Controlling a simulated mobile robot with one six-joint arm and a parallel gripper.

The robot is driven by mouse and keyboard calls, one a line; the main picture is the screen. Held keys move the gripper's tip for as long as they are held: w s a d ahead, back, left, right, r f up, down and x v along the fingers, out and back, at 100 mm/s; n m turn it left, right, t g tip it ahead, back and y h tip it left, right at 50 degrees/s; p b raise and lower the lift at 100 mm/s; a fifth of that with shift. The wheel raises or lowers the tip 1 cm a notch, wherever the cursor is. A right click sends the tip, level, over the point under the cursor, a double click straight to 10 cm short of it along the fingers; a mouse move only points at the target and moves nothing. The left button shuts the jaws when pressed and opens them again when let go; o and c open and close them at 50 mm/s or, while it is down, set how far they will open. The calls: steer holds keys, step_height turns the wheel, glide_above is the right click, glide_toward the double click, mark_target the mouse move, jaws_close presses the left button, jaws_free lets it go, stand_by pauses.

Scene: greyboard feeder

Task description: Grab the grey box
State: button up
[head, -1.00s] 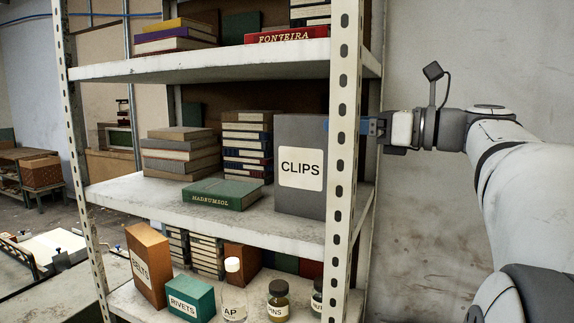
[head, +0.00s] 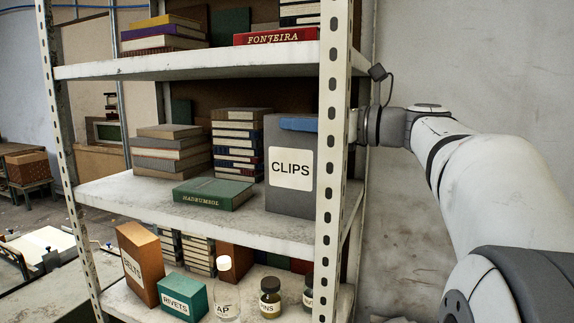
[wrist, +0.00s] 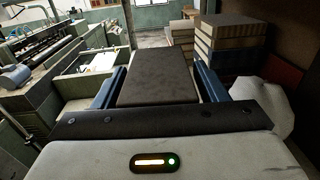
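The grey box (head: 290,178) stands upright at the right end of the middle shelf, with a white CLIPS label on its front. In the wrist view its dark top (wrist: 157,75) lies between the two blue fingers of my gripper (wrist: 159,70). One finger runs along each side, with narrow gaps visible beside the box towards the finger bases. The fingers look open; contact at the tips cannot be told. In the head view one blue finger crosses the box's upper front; the other is hidden.
A perforated white upright (head: 333,150) stands just right of the box, in front of my wrist. A green book (head: 213,194) lies left of the box on the middle shelf (head: 130,196). Book stacks (head: 172,152) stand behind it. Another shelf (head: 200,65) is above.

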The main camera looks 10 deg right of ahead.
steer(key=c, duration=1.2)
steer(key=shift+c, duration=0.6)
steer(key=shift+r, duration=0.2)
